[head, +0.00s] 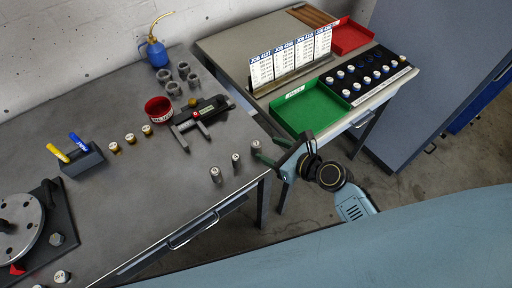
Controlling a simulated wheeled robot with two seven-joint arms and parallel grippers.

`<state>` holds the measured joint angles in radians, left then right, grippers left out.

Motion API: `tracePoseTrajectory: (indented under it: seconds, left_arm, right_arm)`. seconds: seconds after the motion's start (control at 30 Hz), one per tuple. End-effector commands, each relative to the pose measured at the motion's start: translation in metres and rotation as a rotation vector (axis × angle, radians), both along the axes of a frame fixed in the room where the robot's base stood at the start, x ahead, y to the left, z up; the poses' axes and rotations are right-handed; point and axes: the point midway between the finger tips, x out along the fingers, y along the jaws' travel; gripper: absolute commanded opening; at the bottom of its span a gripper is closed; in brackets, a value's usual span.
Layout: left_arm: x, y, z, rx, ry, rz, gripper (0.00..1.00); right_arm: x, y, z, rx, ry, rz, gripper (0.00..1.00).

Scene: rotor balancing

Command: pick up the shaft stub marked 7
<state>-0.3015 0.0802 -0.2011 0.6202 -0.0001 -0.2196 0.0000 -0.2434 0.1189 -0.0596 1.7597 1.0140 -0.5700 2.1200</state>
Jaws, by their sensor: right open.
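Three silver shaft stubs stand upright in a slanted row near the right edge of the grey bench: a near one (215,174), a middle one (236,160) and a far one (256,147). Their top marks are too small to read, so I cannot tell which is the 7. My right gripper (267,149) is open at the bench's right edge. Its dark green fingers point left, close to the far stub. I cannot tell whether they touch it. My left gripper is not in view.
A black caliper (205,112) and a red cup (158,109) lie behind the stubs. Several brass pieces (130,138) and a pen block (83,160) stand left. A rotor plate (20,228) is at far left. A second table holds a green tray (310,108).

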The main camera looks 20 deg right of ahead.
Motion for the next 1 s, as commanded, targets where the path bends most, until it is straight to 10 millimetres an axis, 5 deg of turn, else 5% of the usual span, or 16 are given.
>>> tracePoseTrajectory:
  seconds: [0.6, 0.87, 1.0]
  left_arm:
    - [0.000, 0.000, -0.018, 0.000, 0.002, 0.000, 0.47]
    - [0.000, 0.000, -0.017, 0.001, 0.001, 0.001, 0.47]
    - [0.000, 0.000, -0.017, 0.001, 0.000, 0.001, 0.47]
  right_arm:
    - [0.055, 0.029, -0.034, -0.002, 0.000, 0.000, 0.56]
    - [0.057, 0.031, -0.034, -0.003, -0.001, -0.001, 0.56]
    - [0.057, 0.031, -0.034, -0.003, -0.001, -0.001, 0.41]
